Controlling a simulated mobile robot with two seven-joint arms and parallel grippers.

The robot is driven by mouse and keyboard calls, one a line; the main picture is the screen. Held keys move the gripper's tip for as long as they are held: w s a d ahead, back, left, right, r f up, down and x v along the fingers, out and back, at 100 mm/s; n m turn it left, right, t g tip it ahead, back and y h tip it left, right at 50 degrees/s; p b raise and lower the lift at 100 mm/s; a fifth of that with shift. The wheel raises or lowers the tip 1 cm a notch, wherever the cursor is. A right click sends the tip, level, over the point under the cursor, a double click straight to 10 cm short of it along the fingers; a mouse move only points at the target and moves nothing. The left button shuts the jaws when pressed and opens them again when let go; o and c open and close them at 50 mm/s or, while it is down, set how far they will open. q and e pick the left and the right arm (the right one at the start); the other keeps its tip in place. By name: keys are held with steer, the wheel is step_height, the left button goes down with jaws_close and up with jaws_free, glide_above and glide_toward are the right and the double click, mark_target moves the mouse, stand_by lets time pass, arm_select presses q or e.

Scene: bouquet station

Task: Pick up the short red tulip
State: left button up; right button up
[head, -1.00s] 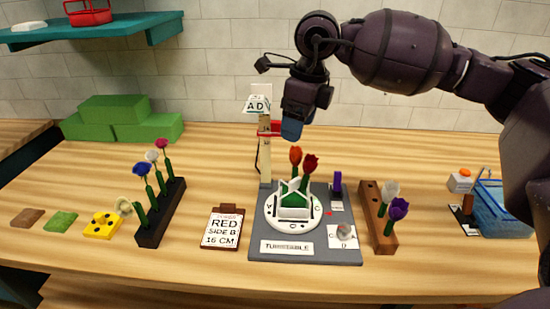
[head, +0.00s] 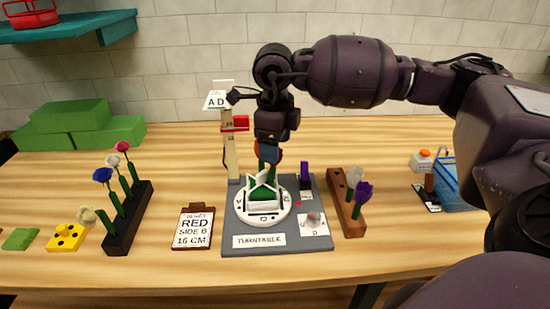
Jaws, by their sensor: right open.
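My right gripper (head: 269,148) points down over the turntable (head: 268,216), open, at the flower heads of the red tulips. It hides most of the heads; a little red shows around its blue fingertips, and the green stems (head: 262,172) rise below from the white holder on the turntable's round disc. I cannot tell which tulip is the shorter one, or whether a head is between the fingers. A card (head: 193,228) in front left reads "RED SIDE B 16 CM". My left gripper is not in view.
A measuring post (head: 231,150) with a red slider stands behind the turntable. A dark rack (head: 127,220) of several flowers is at left. A brown rack (head: 346,205) with white and purple flowers is at right. Green blocks (head: 83,125) sit at the back left.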

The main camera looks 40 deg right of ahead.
step_height(320, 180, down, 4)
steer(key=shift+w, duration=0.1)
steer(key=c, duration=0.7)
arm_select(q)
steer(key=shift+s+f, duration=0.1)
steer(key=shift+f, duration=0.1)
arm_select(e)
steer(key=shift+c, duration=0.4)
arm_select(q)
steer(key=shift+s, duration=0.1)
arm_select(e)
steer(key=shift+r, duration=0.1)
steer(key=r, duration=0.4)
steer(key=d+r, duration=0.1)
steer(key=r, duration=0.1)
steer(key=shift+s+r, duration=0.3)
steer(key=shift+r, duration=0.1)
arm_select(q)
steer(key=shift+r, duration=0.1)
arm_select(e)
steer(key=s+a, duration=0.7)
steer(key=s, duration=0.5)
